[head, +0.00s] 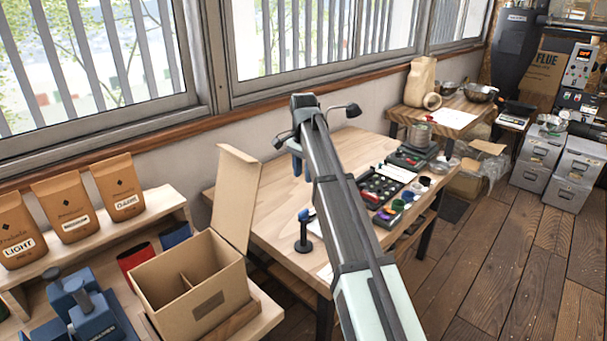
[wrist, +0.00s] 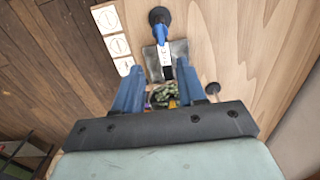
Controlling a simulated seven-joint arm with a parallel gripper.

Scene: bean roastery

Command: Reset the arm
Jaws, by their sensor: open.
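My arm reaches across the wooden table (head: 270,215) in the head view. My gripper (head: 296,168) hangs at the arm's far end, above the table, partly hidden by the arm. In the wrist view my gripper (wrist: 160,78) shows two blue fingers spread apart. Nothing is clearly held between them. Small patterned, orange and purple things show low between the fingers, partly covered by the gripper body; I cannot tell what they are.
A dark stand with a blue top (head: 303,232) is on the table's near side. A black tray of small items (head: 378,188) lies right of my arm. An open cardboard box (head: 190,285) stands at front left, its flap raised. Windows run behind the table.

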